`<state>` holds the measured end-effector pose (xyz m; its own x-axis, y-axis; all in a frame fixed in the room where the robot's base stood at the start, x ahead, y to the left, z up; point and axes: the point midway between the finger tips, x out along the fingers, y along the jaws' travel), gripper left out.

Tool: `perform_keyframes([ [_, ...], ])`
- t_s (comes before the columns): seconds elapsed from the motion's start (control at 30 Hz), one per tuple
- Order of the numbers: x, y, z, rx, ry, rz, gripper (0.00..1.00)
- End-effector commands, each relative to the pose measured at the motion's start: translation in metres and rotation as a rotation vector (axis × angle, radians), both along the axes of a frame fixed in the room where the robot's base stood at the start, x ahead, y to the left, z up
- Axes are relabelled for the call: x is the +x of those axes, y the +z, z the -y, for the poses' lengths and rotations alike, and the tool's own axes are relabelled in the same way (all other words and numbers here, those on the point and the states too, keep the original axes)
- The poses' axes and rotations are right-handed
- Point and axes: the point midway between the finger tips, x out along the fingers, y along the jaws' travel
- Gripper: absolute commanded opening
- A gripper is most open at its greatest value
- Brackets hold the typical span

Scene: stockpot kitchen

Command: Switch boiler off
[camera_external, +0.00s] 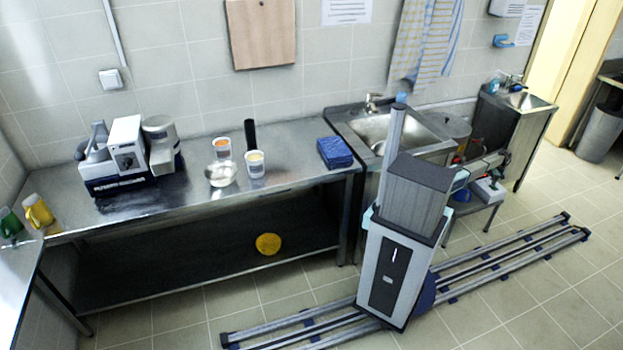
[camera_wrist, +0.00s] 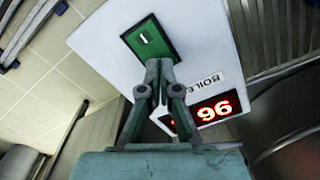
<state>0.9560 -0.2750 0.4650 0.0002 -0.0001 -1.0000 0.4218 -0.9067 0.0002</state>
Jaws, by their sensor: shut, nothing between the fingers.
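The boiler's white control box (camera_wrist: 190,50) fills the middle of the wrist view. It carries a green switch plate (camera_wrist: 160,35) with a small switch in it, a BOILER label and a lit red display (camera_wrist: 212,110) that reads 96. My gripper (camera_wrist: 159,65) is shut and empty, with its fingertips over the lower edge of the green plate in the picture. I cannot tell whether they touch it. In the external view a white box (camera_external: 488,190) stands low, right of my column, close to my arm.
A steel sink unit (camera_external: 390,135) stands behind my column. A long steel table (camera_external: 120,212) to the left holds a machine (camera_external: 128,155), white tubs and a blue cloth stack (camera_external: 335,152). Open tiled floor lies at the right and front.

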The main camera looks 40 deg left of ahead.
Motion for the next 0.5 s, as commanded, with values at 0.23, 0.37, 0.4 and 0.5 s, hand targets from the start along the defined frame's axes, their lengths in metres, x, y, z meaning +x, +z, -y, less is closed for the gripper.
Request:
perform_keyframes([
  [0.23, 0.0, -0.0038, 0.0, 0.0, 0.0, 0.0, 0.0],
  [0.37, 0.0, -0.0056, 0.0, 0.0, 0.0, 0.0, 0.0],
  [0.4, 0.0, -0.0062, 0.0, 0.0, 0.0, 0.0, 0.0],
  [0.5, 0.0, -0.0076, 0.0, 0.0, 0.0, 0.0, 0.0],
])
